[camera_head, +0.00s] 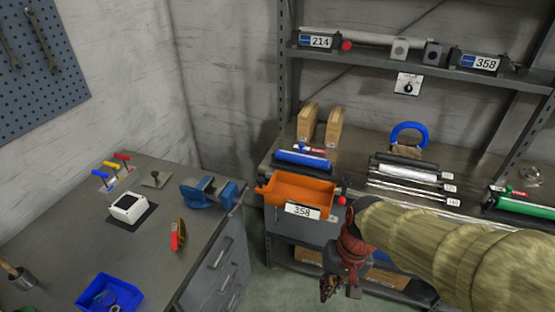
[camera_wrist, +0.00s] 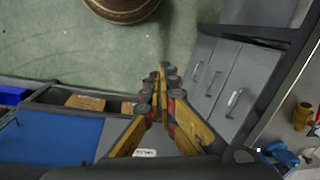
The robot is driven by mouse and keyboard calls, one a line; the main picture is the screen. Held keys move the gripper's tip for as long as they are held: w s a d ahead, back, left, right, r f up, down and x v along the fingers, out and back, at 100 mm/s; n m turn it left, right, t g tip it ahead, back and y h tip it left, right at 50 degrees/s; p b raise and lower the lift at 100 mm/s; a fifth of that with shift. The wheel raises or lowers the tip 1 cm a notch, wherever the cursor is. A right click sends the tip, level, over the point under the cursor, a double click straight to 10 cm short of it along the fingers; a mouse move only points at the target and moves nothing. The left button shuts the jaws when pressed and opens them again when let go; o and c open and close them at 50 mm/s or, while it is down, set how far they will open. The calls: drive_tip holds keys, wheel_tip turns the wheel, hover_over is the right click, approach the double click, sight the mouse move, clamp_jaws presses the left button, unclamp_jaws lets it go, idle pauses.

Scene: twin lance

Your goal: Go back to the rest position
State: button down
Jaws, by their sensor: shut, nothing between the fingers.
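My gripper (camera_head: 342,288) hangs at the end of my sleeved arm in the lower right of the head view, in front of the shelf unit. In the wrist view my gripper (camera_wrist: 166,72) points down toward the green floor, its two yellow fingers brought together at the tips. It is shut with nothing between the fingers. My arm hides part of the lower shelf in the head view.
An orange bin (camera_head: 290,187) labelled 358 stands on the shelf unit, close to my arm. A workbench (camera_head: 150,240) with a blue vise (camera_head: 208,192) and a blue tray (camera_head: 110,283) is at left. Green floor (camera_wrist: 200,25) lies open below.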

drive_tip(key=s+d+r+t+h, duration=0.1)
drive_tip(key=s+d+r+t, duration=0.1)
drive_tip(key=r, duration=0.5)
drive_tip(key=s+d+r+t, duration=0.2)
drive_tip(key=d+r+t, duration=0.1)
drive_tip(key=d+r, duration=0.2)
wheel_tip(320, 180, up, 2)
drive_tip(key=shift+s+r+n+t+h, duration=0.15)
drive_tip(key=shift+s+n+t+h, duration=0.15)
drive_tip(key=shift+s+t+h, duration=0.1)
drive_tip(key=c, duration=2.6)
unclamp_jaws()
